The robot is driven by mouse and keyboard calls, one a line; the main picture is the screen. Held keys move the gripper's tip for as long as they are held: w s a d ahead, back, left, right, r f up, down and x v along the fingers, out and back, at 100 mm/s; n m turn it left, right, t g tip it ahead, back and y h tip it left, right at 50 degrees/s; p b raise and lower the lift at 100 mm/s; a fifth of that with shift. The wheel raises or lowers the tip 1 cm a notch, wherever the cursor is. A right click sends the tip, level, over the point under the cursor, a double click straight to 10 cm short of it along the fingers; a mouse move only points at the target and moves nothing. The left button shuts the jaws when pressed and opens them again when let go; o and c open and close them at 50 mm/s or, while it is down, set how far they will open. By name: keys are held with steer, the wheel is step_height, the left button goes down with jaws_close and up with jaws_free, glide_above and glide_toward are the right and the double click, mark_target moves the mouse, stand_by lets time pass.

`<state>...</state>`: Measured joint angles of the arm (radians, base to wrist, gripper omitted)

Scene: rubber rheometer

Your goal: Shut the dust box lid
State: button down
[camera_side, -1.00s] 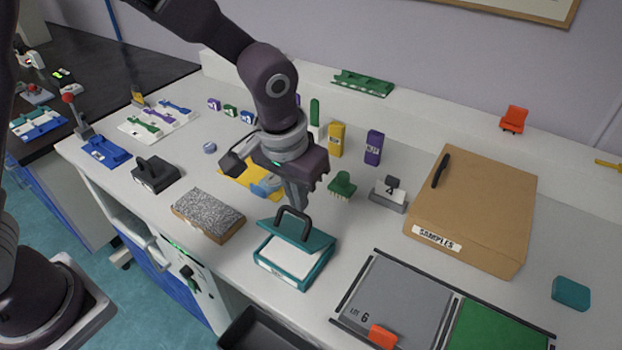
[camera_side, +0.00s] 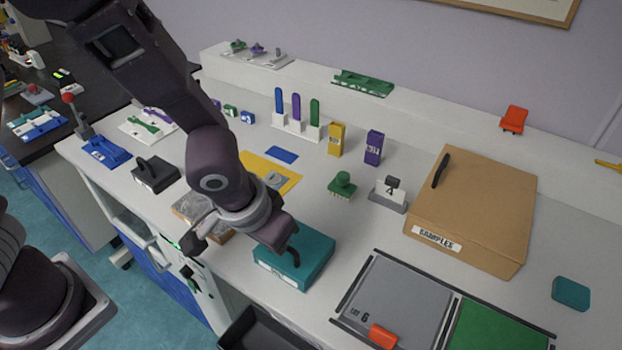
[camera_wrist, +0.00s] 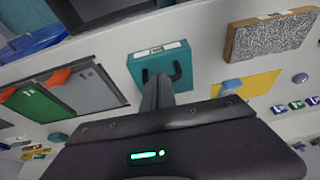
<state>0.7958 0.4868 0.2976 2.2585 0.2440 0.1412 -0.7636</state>
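The teal dust box (camera_side: 316,257) sits on the white bench, and its lid lies down flat over the box. The lid's dark arched handle (camera_side: 295,258) shows partly beside my gripper. In the wrist view the box (camera_wrist: 137,65) has a white label on its front, and both ends of the handle (camera_wrist: 177,71) show either side of my fingers. My gripper (camera_wrist: 158,82) is over the lid, its fingers close together with no gap visible. In the side view my wrist hides the fingertips, so whether they touch the lid or handle cannot be told.
A speckled grey block (camera_side: 190,206) lies left of the box, partly behind my wrist. A framed grey and green panel (camera_side: 400,300) lies to the right, with a brown SAMPLES box (camera_side: 475,205) behind it. A green stamp (camera_side: 342,185) stands behind the dust box.

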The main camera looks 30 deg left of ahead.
steer(key=shift+s+a+f, duration=0.15)
steer(key=shift+s+f, duration=0.15)
stand_by(0.4)
steer(key=shift+r, duration=0.15)
steer(key=s+r, duration=0.8)
steer(key=s+a+r+t, duration=0.1)
steer(key=s+a+r, duration=0.2)
steer(key=a+r, duration=0.3)
steer(key=s+a+r, duration=0.3)
steer(key=a+r, duration=0.3)
steer(key=a, duration=0.2)
steer(key=shift+s+t, duration=0.25)
steer(key=shift+t, duration=0.15)
steer(key=shift+a, duration=0.1)
